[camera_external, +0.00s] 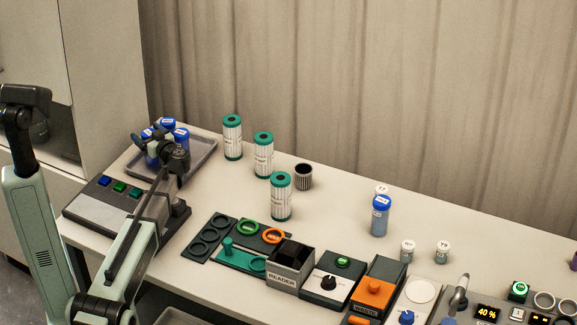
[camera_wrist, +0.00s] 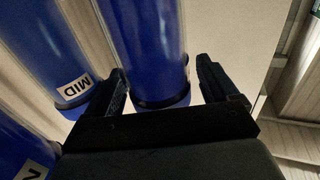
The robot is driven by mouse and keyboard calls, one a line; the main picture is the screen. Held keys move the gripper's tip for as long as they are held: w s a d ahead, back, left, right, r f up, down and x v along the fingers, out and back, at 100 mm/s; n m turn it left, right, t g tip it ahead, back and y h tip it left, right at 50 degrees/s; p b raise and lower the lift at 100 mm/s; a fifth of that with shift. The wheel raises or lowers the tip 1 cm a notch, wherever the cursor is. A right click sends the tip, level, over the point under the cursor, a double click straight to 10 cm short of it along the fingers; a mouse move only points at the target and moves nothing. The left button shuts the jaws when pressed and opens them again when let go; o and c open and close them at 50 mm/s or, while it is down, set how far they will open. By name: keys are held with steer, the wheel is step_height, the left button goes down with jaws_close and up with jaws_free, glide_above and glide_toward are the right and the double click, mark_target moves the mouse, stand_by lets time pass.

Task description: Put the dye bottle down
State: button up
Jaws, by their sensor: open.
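Several bottles with blue caps stand in a grey tray (camera_external: 205,158) at the back left in the external view. My gripper (camera_external: 150,141) is over this tray, partly hiding them. In the wrist view my gripper (camera_wrist: 161,68) is open, with its fingers on either side of a blue bottle (camera_wrist: 148,45). Whether the fingers touch it I cannot tell. Its label is not in sight. A neighbouring blue bottle marked MID (camera_wrist: 45,40) stands to its left, and another blue bottle (camera_wrist: 22,150) is at the lower left. Which one is the dye bottle I cannot tell.
Several green-capped white canisters (camera_external: 263,155) and a dark cup (camera_external: 303,177) stand right of the tray. A lone blue-capped bottle (camera_external: 379,218) stands mid-table. The reader box (camera_external: 290,265) and control units line the front edge. Table around the lone bottle is mostly clear.

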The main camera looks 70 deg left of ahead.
steer(key=r, duration=0.1)
steer(key=d+r, duration=0.1)
steer(key=r, duration=0.1)
steer(key=w+d+r, duration=0.1)
steer(key=r, duration=0.1)
steer(key=shift+d, duration=0.2)
steer(key=shift+r, duration=1)
steer(key=shift+o, duration=0.4)
